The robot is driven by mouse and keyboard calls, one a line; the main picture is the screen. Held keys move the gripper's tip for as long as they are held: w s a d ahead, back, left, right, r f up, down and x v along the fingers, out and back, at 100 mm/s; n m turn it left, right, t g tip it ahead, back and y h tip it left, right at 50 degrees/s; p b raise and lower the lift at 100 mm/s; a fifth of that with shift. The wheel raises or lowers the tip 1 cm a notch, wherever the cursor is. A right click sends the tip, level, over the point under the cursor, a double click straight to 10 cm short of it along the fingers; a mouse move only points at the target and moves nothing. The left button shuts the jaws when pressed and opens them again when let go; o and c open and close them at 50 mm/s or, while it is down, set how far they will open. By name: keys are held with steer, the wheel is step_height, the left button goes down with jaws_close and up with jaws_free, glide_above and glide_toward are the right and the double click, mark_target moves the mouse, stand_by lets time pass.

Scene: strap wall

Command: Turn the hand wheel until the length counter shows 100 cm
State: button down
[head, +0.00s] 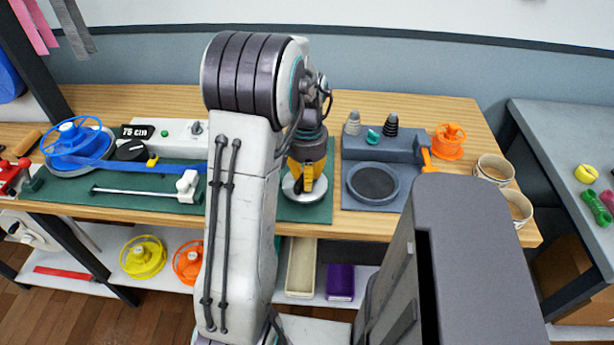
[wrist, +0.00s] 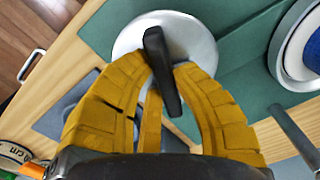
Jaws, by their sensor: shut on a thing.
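The length counter (head: 137,131), a black label with white figures at the left of the bench, reads 75 cm. A silver disc with a black bar grip, which looks like the hand wheel (head: 292,187), sits at the right end of the green mat; it also shows in the wrist view (wrist: 205,42). My yellow-fingered gripper (head: 307,188) reaches down over it, with its fingers shut on the black bar (wrist: 163,72). My arm hides the mat's middle. A blue strap (head: 150,164) runs from the blue reel (head: 78,142) towards the right, behind my arm.
A grey station (head: 385,150) with a round dark pad stands right of the wheel. Beyond it are an orange reel (head: 450,140) and tape rolls (head: 494,168). A metal rod (head: 145,193) lies along the mat's front. More reels (head: 142,258) sit on the shelf below.

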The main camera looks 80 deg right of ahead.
stand_by(0.5)
steer(key=c, duration=1)
jaws_free()
step_height(320, 180, up, 12)
